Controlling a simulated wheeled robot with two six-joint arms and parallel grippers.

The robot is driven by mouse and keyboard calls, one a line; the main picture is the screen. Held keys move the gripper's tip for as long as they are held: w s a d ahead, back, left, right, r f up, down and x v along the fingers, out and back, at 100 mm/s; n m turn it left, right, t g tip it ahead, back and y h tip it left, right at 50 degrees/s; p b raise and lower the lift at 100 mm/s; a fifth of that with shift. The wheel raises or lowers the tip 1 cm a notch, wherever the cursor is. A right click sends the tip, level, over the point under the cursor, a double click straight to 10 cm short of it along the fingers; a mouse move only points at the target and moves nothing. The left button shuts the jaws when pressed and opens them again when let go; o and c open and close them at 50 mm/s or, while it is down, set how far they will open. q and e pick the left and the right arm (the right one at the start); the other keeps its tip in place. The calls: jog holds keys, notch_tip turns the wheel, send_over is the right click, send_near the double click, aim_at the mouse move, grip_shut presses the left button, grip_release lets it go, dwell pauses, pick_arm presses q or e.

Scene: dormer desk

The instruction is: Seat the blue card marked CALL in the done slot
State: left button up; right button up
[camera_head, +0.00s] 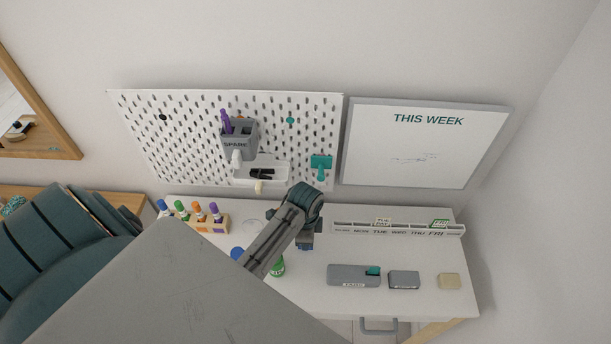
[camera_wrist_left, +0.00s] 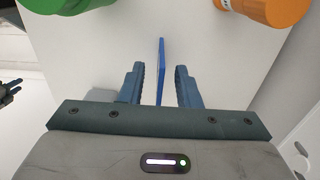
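The blue card (camera_wrist_left: 161,68) stands on edge between the two blue fingers of my left gripper (camera_wrist_left: 160,82) in the left wrist view. A gap shows on each side of it, so the fingers are open around it and do not visibly touch it. Its CALL marking is not visible from this angle. In the head view my left gripper (camera_head: 306,243) points down over the desk, and the card cannot be made out there. A white rail (camera_head: 385,228) with day names and small cards runs along the desk's back. I cannot identify the done slot.
A green-topped container (camera_head: 277,268) and a blue one (camera_head: 237,253) stand beside my arm. An orange container (camera_wrist_left: 275,10) is close in the wrist view. A grey holder (camera_head: 345,271), a grey box (camera_head: 404,280) and a beige block (camera_head: 448,281) lie right. Markers stand in a wooden rack (camera_head: 214,226).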

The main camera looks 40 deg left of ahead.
pick_arm(q)
grip_shut()
jog(key=shift+r, duration=0.1)
